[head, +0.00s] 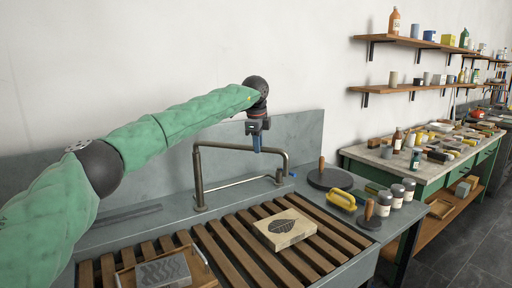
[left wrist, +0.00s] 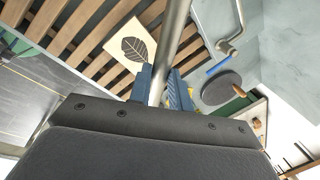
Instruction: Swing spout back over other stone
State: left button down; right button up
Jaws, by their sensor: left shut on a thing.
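In the left wrist view the pipe (left wrist: 174,35) passes between the blue fingers (left wrist: 158,84). A stone with a dark leaf print (head: 285,230) lies on the wooden slats, in front of the spout's right end; it also shows in the left wrist view (left wrist: 133,46). A grey stone with a wavy pattern (head: 163,272) sits in a wooden tray at front left. My right gripper is not in view.
Wooden slats (head: 240,262) span the grey sink (head: 160,222). A cluttered green bench (head: 432,172) stands further right.

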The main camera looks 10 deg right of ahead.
pick_arm(q)
jog(key=shift+w, duration=0.1)
dwell(0.3)
jog(key=c, duration=1.3)
grip_release()
jog(key=shift+r, duration=0.55)
notch_tip(320, 180, up, 6)
jog(key=s+b, duration=0.1)
jog(key=shift+s+a+r, duration=0.15)
jog(key=shift+a+r, duration=0.1)
jog(key=shift+a, duration=0.05)
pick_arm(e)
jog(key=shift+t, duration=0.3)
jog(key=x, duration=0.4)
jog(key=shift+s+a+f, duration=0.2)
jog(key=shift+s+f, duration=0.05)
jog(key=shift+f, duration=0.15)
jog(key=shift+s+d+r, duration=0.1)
